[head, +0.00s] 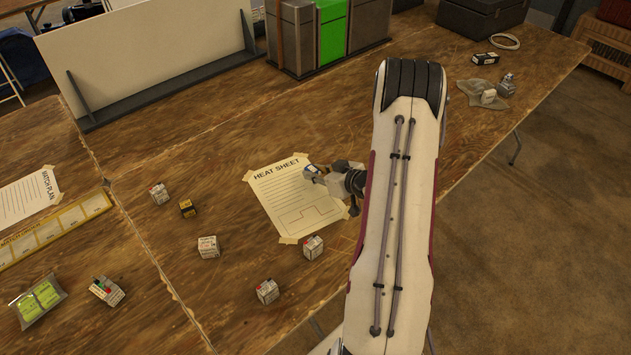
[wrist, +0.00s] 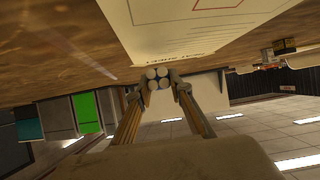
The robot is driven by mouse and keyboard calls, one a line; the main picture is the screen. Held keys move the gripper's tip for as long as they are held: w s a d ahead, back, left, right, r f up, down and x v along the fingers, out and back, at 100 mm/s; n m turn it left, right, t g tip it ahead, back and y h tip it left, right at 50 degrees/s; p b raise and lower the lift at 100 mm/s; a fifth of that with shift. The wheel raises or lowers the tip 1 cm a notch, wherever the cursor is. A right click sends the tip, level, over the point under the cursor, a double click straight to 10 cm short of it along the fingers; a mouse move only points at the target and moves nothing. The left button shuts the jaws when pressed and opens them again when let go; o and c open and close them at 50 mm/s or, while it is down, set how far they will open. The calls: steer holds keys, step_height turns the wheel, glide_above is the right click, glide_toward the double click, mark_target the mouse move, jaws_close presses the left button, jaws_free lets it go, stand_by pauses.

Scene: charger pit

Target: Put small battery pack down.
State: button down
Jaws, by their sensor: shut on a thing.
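My gripper (head: 322,174) is shut on the small battery pack (head: 312,171) above the right part of the heat sheet (head: 285,207). I cannot tell from these views whether the pack touches the sheet.
A grey cloth (head: 480,93) with small blocks lies at the right. Metal boxes (head: 295,40) stand behind. Bare wood lies left of the sheet.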

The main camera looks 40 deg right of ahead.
mark_target(315, 188)
steer(key=shift+f, duration=1.85)
steer(key=shift+f, duration=0.1)
steer(key=c, duration=1.8)
jaws_free()
steer(key=shift+v, duration=6.05)
steer(key=shift+w, duration=0.1)
